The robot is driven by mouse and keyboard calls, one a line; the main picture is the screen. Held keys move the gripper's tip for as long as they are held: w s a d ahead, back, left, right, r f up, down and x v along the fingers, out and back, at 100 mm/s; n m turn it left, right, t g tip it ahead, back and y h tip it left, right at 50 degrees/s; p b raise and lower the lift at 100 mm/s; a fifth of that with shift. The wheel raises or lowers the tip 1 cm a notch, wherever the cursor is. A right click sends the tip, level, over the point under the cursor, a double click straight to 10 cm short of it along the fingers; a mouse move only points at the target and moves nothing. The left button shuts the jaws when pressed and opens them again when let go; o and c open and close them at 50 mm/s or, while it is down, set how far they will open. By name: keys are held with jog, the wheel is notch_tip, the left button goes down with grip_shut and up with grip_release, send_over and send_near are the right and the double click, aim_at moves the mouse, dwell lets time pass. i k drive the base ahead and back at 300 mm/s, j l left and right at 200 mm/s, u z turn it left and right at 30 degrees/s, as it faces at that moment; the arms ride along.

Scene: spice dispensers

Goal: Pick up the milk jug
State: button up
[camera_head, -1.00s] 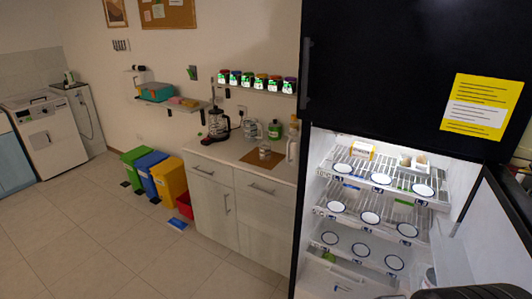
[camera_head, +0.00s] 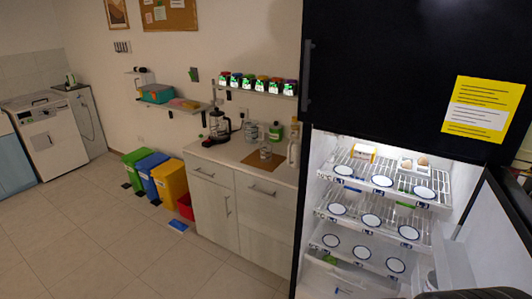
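A pale jug-like container (camera_head: 293,153) with a tan top stands at the right end of the counter, partly hidden by the fridge edge. I cannot tell whether it is the milk jug. Another pale shape (camera_head: 431,281) shows low at the right of the open fridge, by the inner side of its door, too small and cut off to name. A dark part of my arm shows at the bottom right edge. My gripper's fingers are not visible.
The black fridge (camera_head: 380,75) is open below, with round white-and-blue plates (camera_head: 371,220) on several shelves. The counter (camera_head: 235,160) holds a coffee maker (camera_head: 218,124) and jars.

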aim_at(294, 155)
jog(key=i+j+z, duration=0.1)
jog(key=i+j, duration=0.25)
jog(key=i, duration=0.4)
jog(key=i+j+z, duration=0.15)
jog(key=i+j, duration=0.25)
jog(key=i, duration=0.3)
jog(key=i+j+z, duration=0.1)
jog(key=i+j, duration=0.4)
jog(key=i, duration=0.2)
jog(key=i+j+z, duration=0.1)
jog(key=i+j, duration=0.45)
jog(key=i, duration=0.15)
